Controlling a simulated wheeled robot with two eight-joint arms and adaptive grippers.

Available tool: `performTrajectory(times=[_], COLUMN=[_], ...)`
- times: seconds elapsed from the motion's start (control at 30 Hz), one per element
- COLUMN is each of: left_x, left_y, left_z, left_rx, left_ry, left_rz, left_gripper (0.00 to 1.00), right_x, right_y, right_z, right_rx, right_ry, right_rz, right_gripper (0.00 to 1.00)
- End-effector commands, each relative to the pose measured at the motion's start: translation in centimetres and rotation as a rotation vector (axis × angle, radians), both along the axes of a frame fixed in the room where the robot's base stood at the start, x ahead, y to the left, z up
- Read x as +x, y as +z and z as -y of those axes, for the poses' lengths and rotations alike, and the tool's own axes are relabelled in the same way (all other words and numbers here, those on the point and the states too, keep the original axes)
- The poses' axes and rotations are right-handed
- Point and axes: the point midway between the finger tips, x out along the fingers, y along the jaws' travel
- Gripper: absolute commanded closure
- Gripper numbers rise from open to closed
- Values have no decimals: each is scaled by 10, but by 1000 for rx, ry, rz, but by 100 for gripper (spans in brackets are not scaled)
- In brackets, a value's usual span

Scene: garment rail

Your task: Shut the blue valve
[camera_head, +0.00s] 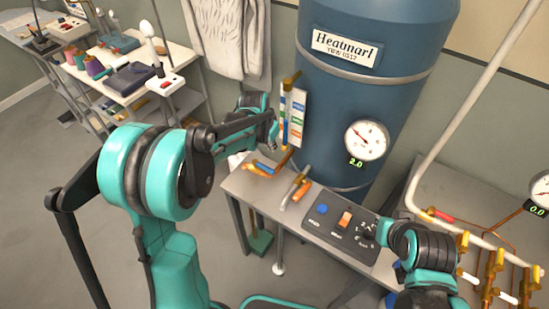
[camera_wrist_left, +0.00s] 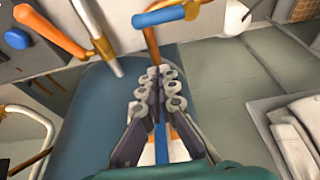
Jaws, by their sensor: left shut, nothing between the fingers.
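The blue valve handle (camera_head: 265,167) lies at the back left of the grey bench, by the foot of the tank, on brass-coloured fittings. In the left wrist view the blue handle (camera_wrist_left: 165,15) is at the top centre, with a copper pipe below it. My left gripper (camera_head: 273,143) is above and behind the valve, close to the tank's sight gauge. In the wrist view my left gripper (camera_wrist_left: 158,82) is shut and empty, its tips apart from the handle in the picture. The handle's angle to its pipe is hard to tell.
An orange-handled valve (camera_head: 301,190) stands just right of the blue one. A control panel (camera_head: 336,223) with a blue button and orange switch is on the bench. The blue tank (camera_head: 350,95) rises behind; its round gauge (camera_head: 367,141) reads 2.0. Cloths (camera_head: 228,40) hang behind.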

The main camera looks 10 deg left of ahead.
Motion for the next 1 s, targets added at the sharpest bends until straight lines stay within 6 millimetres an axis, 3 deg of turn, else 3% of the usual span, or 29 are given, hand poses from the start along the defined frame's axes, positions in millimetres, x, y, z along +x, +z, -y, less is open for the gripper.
performTrajectory(times=[0.37, 0.57, 0.87, 1.0], left_x=[1, 10, 28, 9], left_y=[-5, -35, -96, -92], left_z=[0, 4, 11, 3], left_rx=[0, 0, 1, 0], left_ry=[1, 1, 0, 3], left_rz=[0, 0, 0, 0], left_gripper=[100, 100, 100, 100], right_x=[0, 0, 0, 0], right_y=[-2, -11, -27, -29], right_z=[0, 0, 0, 0], right_rx=[0, 0, 0, 0], right_ry=[0, 0, 0, 0], right_rz=[0, 0, 0, 0], right_gripper=[100, 100, 100, 100])
